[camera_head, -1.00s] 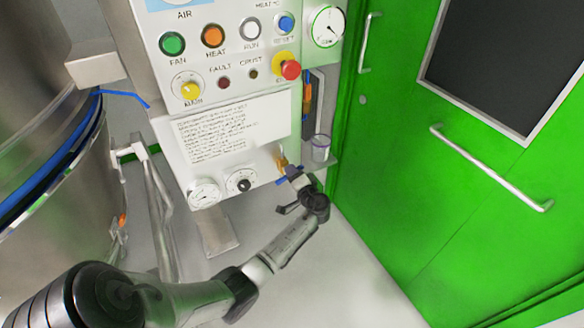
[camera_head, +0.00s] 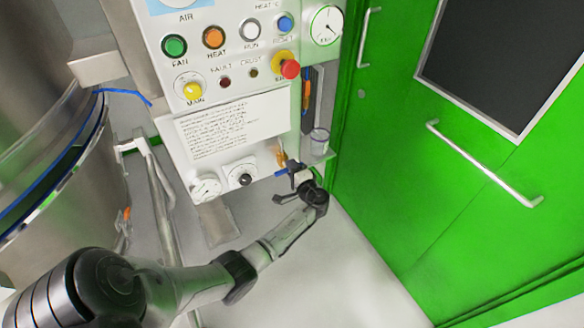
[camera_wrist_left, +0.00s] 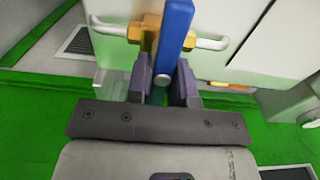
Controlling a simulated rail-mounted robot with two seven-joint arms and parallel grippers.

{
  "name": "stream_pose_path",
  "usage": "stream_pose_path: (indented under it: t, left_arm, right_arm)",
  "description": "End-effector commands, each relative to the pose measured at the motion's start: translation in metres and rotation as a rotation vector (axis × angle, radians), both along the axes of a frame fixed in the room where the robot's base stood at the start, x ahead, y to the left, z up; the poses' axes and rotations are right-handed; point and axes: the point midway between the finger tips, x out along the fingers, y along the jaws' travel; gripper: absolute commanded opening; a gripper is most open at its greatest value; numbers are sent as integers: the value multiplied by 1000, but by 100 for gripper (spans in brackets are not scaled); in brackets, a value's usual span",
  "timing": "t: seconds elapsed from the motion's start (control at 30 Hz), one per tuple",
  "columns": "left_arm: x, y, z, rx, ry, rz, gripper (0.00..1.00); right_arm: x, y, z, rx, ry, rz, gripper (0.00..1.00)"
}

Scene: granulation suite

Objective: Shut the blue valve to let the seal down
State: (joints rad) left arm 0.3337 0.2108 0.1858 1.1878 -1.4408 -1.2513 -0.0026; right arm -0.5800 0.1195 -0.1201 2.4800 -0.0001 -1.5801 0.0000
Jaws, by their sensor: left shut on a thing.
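The blue valve handle (camera_head: 284,171) is at the lower right of the control panel, just below its brass body (camera_head: 281,156). In the left wrist view the blue handle (camera_wrist_left: 176,32) runs up from between my fingers, beside the brass fitting (camera_wrist_left: 145,28). My left gripper (camera_head: 298,176) is at the valve, and in the wrist view its two dark fingers (camera_wrist_left: 162,80) are shut around the lower part of the handle. The fingers hide that end of the handle. My right gripper is in neither view.
The white control panel (camera_head: 236,118) carries buttons, text and gauges. A clear cup (camera_head: 319,142) stands right of the valve. A green door (camera_head: 400,180) with bar handles is at the right, a steel vessel (camera_head: 55,160) at the left. The floor in front is clear.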

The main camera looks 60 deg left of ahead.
Motion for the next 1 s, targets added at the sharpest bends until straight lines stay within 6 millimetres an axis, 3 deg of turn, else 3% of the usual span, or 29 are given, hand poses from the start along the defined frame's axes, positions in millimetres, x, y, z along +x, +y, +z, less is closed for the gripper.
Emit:
stream_pose_path:
  t: [0.2, 0.23, 0.43, 0.77, 1.0]
  left_arm:
    - [0, 0, 0, 1, 0, 0, 0]
    - [0, 0, 0, 1, 0, 0, 23]
    - [0, 0, 0, 1, -1, 0, 42]
    - [0, -5, 0, -1, -1, -1, 43]
    - [-3, -43, 1, -2, -1, -3, 43]
  right_arm:
    - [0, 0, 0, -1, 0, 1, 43]
    - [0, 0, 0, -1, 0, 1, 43]
    - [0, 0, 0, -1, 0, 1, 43]
    - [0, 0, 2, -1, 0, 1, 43]
    - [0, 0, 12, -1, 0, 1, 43]
